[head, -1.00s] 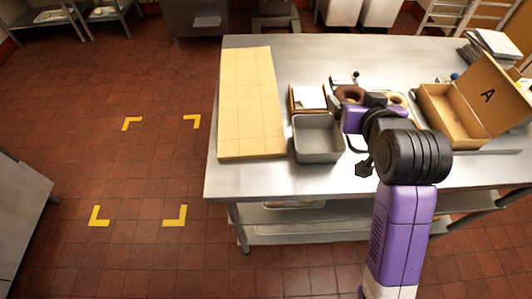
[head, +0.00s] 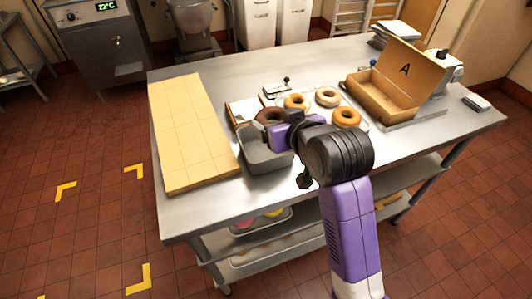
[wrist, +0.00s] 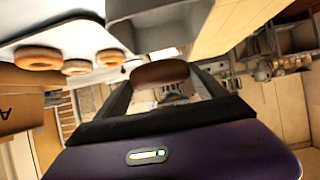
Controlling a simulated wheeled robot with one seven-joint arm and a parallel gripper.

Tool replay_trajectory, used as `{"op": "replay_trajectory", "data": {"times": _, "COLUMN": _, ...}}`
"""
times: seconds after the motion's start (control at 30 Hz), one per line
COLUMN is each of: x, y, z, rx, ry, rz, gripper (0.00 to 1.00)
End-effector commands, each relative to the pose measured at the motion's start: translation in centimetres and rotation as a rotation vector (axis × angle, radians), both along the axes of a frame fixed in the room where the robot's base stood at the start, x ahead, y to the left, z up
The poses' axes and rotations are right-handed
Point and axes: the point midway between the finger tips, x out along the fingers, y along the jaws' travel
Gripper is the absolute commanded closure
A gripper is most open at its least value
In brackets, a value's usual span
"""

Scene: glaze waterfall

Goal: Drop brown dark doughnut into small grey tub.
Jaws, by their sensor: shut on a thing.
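The dark brown doughnut (head: 268,115) is held in my gripper (head: 272,128), partly hidden by it in the head view. In the wrist view the doughnut (wrist: 160,73) sits between the two fingers of my gripper (wrist: 162,86), which are shut on it. The small grey tub (head: 258,160) stands on the table. In the head view the doughnut appears at the tub's back edge, and my gripper covers part of the tub's opening. The wrist view shows the tub (wrist: 160,28) just beyond the doughnut. I cannot tell the exact height between them.
A tray with light doughnuts (head: 346,117) lies to the right of the gripper. An open cardboard box marked A (head: 410,70) stands behind it. A tan board (head: 190,130) lies left of the tub. A small box (head: 243,110) is behind the tub.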

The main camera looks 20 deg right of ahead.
Motion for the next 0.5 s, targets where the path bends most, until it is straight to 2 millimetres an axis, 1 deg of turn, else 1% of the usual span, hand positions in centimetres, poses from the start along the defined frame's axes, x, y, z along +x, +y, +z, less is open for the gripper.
{"op": "replay_trajectory", "data": {"times": 0.03, "x": 0.01, "y": 0.01, "z": -0.29, "rx": 0.000, "ry": -0.001, "rz": 0.000, "gripper": 0.59}}
{"op": "replay_trajectory", "data": {"times": 0.3, "x": 0.00, "y": 0.01, "z": -0.18, "rx": 0.000, "ry": -0.001, "rz": 0.000, "gripper": 0.59}}
{"op": "replay_trajectory", "data": {"times": 0.33, "x": 0.00, "y": 0.01, "z": -0.19, "rx": 0.000, "ry": -0.001, "rz": 0.000, "gripper": 0.13}}
{"op": "replay_trajectory", "data": {"times": 0.4, "x": 0.00, "y": 0.01, "z": -0.19, "rx": 0.000, "ry": -0.001, "rz": 0.000, "gripper": 0.00}}
{"op": "replay_trajectory", "data": {"times": 0.5, "x": -0.01, "y": 0.02, "z": -0.20, "rx": 0.000, "ry": 0.000, "rz": 0.000, "gripper": 0.00}}
